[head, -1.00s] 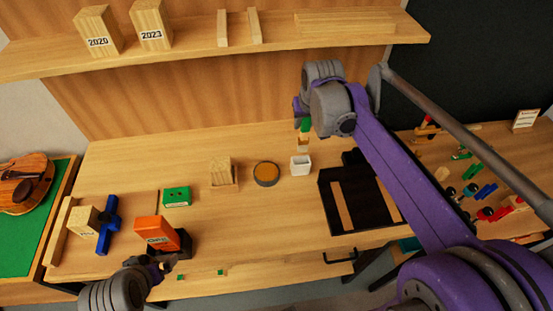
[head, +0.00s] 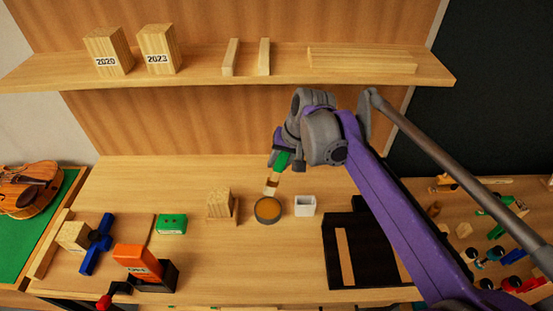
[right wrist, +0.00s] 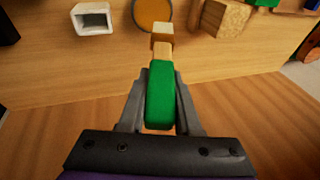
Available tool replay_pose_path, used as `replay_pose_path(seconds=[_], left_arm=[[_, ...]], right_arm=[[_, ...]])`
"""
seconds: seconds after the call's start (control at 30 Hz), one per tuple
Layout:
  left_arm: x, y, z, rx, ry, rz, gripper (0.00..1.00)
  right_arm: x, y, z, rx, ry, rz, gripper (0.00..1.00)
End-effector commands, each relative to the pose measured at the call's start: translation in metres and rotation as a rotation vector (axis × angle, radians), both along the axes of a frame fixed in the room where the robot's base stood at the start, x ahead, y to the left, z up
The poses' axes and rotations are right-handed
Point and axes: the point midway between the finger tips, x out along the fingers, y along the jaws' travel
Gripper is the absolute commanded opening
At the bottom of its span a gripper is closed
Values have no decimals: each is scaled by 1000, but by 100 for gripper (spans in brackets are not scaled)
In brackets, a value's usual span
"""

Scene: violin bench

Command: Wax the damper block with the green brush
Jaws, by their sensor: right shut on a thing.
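My right gripper (head: 284,150) is shut on the green handle of the brush (head: 282,161); in the right wrist view the brush (right wrist: 160,95) sits between both fingers. Its pale head points down, just behind and above the round tin of amber wax (head: 267,208). Whether it touches the wax I cannot tell. In the right wrist view the head overlaps the edge of the tin (right wrist: 152,14). A plain wooden block (head: 219,203), which looks like the damper block, stands in a small wooden holder left of the tin. My left gripper does not show.
A white cup (head: 305,206) stands right of the tin, with a black tray (head: 335,262) nearer. A green box (head: 171,224), an orange block (head: 135,260) and a blue clamp (head: 97,245) are at left. A shelf (head: 200,82) hangs above the bench.

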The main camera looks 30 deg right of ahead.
Motion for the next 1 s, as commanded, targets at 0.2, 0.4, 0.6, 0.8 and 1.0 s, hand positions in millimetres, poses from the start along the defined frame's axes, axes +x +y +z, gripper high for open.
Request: replay_pose_path(seconds=[0.2, 0.4, 0.6, 0.8, 1.0], left_arm=[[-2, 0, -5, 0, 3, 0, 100], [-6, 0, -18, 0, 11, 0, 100], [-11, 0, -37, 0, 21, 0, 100], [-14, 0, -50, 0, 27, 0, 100], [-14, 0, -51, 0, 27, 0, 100]], right_arm=[[-2, 0, -4, 13, 1, -11, 0], [-2, 0, -20, 12, 2, -10, 0], [-2, 0, -42, 11, 1, -10, 0], [-2, 0, -58, 11, 1, -10, 0], [-1, 0, -60, 11, 0, -10, 0]])
